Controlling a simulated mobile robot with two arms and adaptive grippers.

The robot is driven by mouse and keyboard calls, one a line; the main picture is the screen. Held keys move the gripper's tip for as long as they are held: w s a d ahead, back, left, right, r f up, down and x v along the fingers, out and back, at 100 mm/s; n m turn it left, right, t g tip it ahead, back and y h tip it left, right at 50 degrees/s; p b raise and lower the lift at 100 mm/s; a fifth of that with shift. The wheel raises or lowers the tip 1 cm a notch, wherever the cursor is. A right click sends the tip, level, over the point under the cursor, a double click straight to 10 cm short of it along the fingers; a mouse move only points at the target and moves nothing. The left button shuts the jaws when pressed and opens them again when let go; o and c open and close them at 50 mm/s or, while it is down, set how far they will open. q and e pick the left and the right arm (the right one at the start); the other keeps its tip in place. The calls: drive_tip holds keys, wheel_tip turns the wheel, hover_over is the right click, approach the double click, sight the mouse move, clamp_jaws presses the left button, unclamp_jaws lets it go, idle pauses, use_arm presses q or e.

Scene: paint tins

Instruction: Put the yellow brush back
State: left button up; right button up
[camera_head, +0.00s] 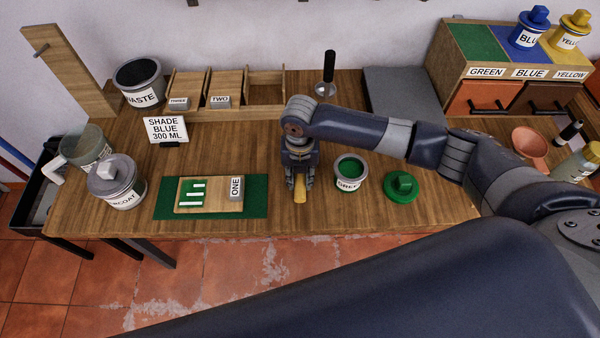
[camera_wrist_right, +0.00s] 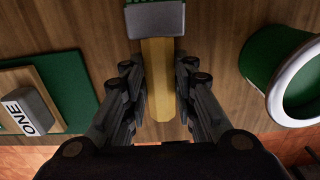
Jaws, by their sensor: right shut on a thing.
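The yellow brush (camera_head: 300,197) is between the fingers of my right gripper (camera_head: 298,180), over the wooden table (camera_head: 260,222) left of the open green tin (camera_head: 350,174). In the right wrist view, its yellow handle (camera_wrist_right: 159,95) runs between the finger pads, with a grey ferrule and a little green bristle at the top edge. My right gripper (camera_wrist_right: 160,84) is shut on the handle and points down. I cannot tell whether the brush touches the table. My left gripper is not in view.
The green lid (camera_head: 402,188) lies right of the tin. A green mat (camera_head: 256,205) with a painted board (camera_head: 216,206) marked ONE is to the left. Behind stand racks (camera_head: 226,88), a WASTE tin (camera_head: 140,84) and a black-handled tool (camera_head: 327,72). Labelled drawers (camera_head: 482,98) are at right.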

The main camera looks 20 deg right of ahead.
sight(298, 177)
drive_tip(key=shift+s+f, duration=0.1)
drive_tip(key=shift+s, duration=0.05)
drive_tip(key=o, duration=1.1)
drive_tip(key=shift+c, duration=0.2)
drive_tip(key=shift+f+b, duration=0.2)
drive_tip(key=shift+b, duration=0.25)
drive_tip(key=r+b, duration=0.1)
drive_tip(key=r, duration=0.2)
drive_tip(key=r+b, duration=0.1)
drive_tip(key=r, duration=0.1)
drive_tip(key=shift+w+a+b, duration=0.1)
drive_tip(key=shift+w+b, duration=0.2)
drive_tip(key=shift+w, duration=0.1)
wheel_tip(298, 177, up, 5)
drive_tip(key=shift+f, duration=0.2)
drive_tip(key=shift+s+r, duration=0.1)
drive_tip(key=shift+r, duration=0.5)
